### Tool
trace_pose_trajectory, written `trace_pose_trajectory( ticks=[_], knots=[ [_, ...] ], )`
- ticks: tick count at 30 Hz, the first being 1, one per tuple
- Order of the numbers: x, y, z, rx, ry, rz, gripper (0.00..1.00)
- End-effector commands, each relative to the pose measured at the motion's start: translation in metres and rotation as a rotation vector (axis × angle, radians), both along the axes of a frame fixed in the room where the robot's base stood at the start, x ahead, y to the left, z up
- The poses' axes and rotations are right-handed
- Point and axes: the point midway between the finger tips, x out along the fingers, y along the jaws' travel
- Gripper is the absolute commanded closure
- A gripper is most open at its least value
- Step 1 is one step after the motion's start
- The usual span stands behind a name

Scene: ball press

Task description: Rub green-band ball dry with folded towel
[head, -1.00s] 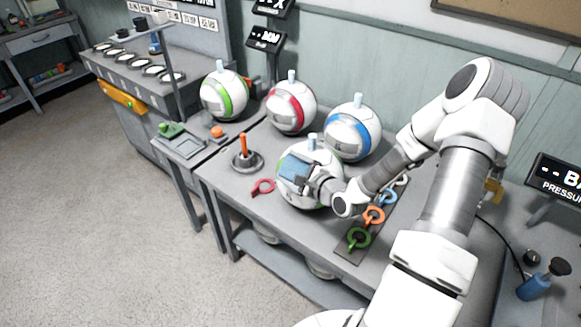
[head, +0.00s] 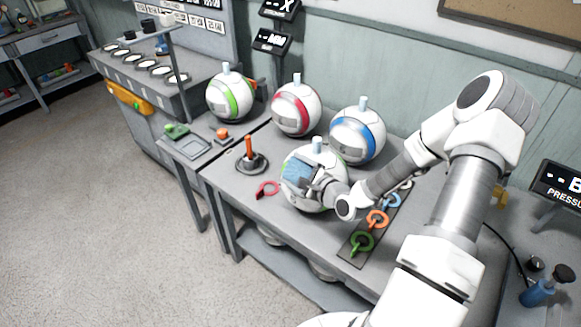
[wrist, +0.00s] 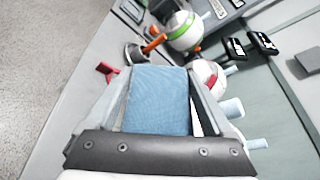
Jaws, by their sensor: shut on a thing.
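A white ball with a green band (head: 231,97) stands at the back left of the table. Another white ball (head: 330,161) stands at the front, its band mostly covered; a little green shows low on it. My gripper (head: 306,180) is shut on a folded blue towel (head: 297,171) and holds it at the left front face of this front ball, seemingly touching. In the wrist view the towel (wrist: 157,98) fills the space between my fingers and hides the front ball's near surface. The back green-band ball (wrist: 184,31) shows at the top.
A red-band ball (head: 295,108) and a blue-band ball (head: 358,135) stand close behind. An orange-handled plunger (head: 250,155) and a red ring tool (head: 267,189) are to the left. A board with coloured rings (head: 363,243) lies to the right. The table's front edge is near.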

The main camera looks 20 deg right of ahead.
Motion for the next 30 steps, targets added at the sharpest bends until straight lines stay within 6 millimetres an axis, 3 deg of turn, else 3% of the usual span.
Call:
trace_pose_trajectory(
  ticks=[7,22,30],
  knots=[
    [-0.005,-0.003,0.0,0.001,0.0,0.0,0.68],
    [0.017,0.012,0.0,0.001,-0.001,0.001,0.68],
    [0.016,0.011,0.0,0.001,0.001,-0.001,0.68]
  ],
)
